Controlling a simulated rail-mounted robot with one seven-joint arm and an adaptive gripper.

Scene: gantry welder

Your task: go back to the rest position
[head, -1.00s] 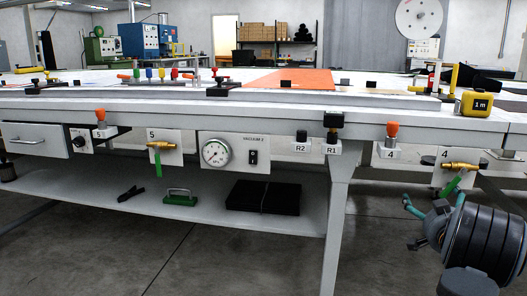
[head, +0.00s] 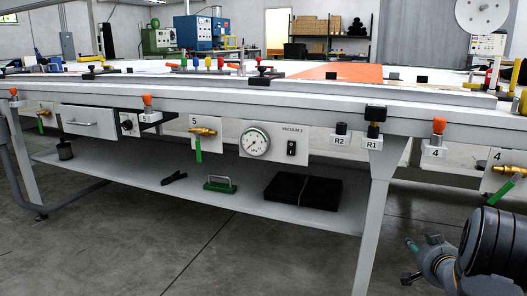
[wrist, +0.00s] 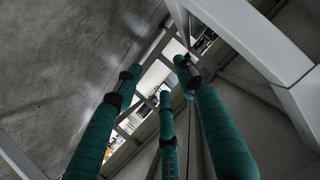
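My gripper (head: 411,262) shows at the lower right of the head view, with my dark arm behind it. It is in front of the table's right part, below the tabletop, over the floor. In the wrist view my gripper (wrist: 154,80) has its teal fingers spread apart with nothing between them. It is open and empty. Part of the gripper in the head view is hidden by my own arm.
The long white table (head: 300,105) crosses the view, with a table leg (head: 378,215) just left of my gripper. The grey floor (head: 270,255) in front is clear.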

